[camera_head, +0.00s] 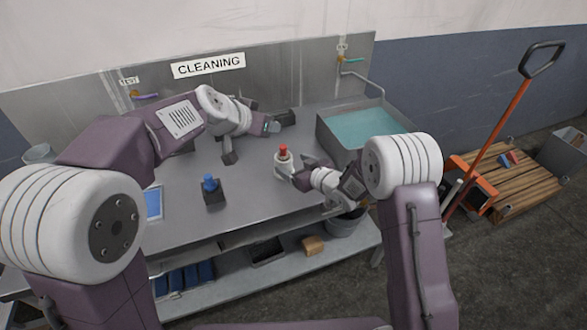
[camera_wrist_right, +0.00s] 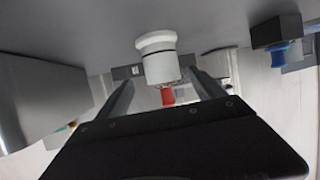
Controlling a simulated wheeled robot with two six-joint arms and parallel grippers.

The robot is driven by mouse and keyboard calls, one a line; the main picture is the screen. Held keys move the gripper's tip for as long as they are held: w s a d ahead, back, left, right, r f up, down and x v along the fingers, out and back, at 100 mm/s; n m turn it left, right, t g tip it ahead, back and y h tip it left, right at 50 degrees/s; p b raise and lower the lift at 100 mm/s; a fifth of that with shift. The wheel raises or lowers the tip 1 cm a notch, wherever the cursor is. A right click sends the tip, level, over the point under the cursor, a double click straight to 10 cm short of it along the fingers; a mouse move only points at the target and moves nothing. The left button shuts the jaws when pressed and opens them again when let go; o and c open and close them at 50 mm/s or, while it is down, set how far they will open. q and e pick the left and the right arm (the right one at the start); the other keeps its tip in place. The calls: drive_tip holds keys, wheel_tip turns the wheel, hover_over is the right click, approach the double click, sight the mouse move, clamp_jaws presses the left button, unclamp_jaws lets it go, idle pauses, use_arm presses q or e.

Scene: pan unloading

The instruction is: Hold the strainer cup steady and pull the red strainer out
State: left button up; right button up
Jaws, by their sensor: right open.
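The white strainer cup (camera_head: 284,168) stands upright on the grey table, with the red strainer (camera_head: 283,149) showing at its top. In the right wrist view, which is upside down, the cup (camera_wrist_right: 159,62) and the red strainer (camera_wrist_right: 168,96) show just beyond the fingertips. My right gripper (camera_head: 290,172) is open close beside the cup, and its two fingers (camera_wrist_right: 165,90) point at either side of it without visibly gripping it. My left gripper (camera_head: 250,143) is over the table behind and left of the cup, fingers apart and empty.
A blue-topped item in a black holder (camera_head: 212,193) stands left of the cup. A water-filled sink (camera_head: 323,130) is at the right, and a dark block (camera_head: 285,118) lies behind. A blue tablet-like object (camera_head: 153,203) lies at the left. The tabletop around the cup is mostly clear.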

sight(279, 162)
drive_tip(key=shift+s+a+f, duration=0.1)
drive_tip(key=shift+s+f, duration=0.25)
drive_tip(key=shift+f, duration=0.2)
drive_tip(key=x, duration=0.9)
drive_tip(key=shift+w+f, duration=0.1)
drive_tip(key=shift+f, duration=0.05)
